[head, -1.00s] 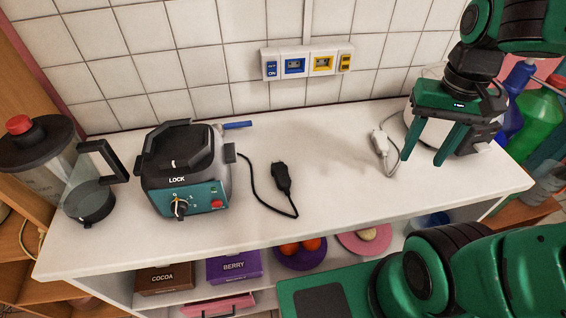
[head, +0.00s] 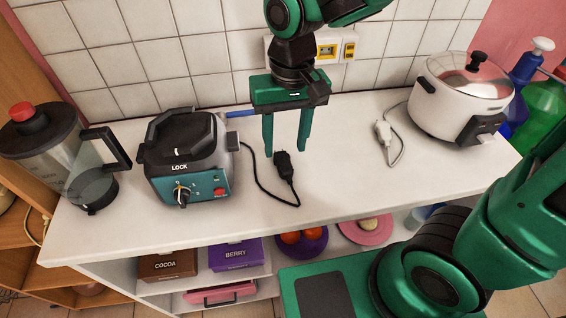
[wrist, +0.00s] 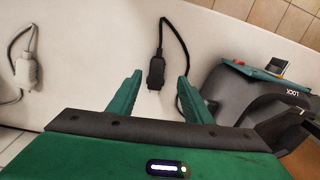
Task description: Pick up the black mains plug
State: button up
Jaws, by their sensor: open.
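The black mains plug (head: 284,166) lies on the white counter, its black cord looping to the blender base. It also shows in the wrist view (wrist: 155,72), beyond the fingertips and roughly between them. My gripper (head: 286,151) is open and empty, its two green fingers pointing down over the counter beside the plug. In the wrist view the fingers (wrist: 157,88) are spread apart. I cannot tell the exact height of the fingertips above the counter.
The teal and black blender base (head: 187,160) stands left of the plug, with a jug (head: 80,165) further left. A white plug (head: 383,133) lies to the right, near a white cooker (head: 460,105). The tiled wall with sockets (head: 328,49) is behind.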

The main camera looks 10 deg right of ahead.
aim_at(286, 167)
jog(key=shift+s+d+f, duration=0.1)
jog(key=shift+d+f, duration=0.05)
jog(key=shift+f, duration=3.5)
grip_shut()
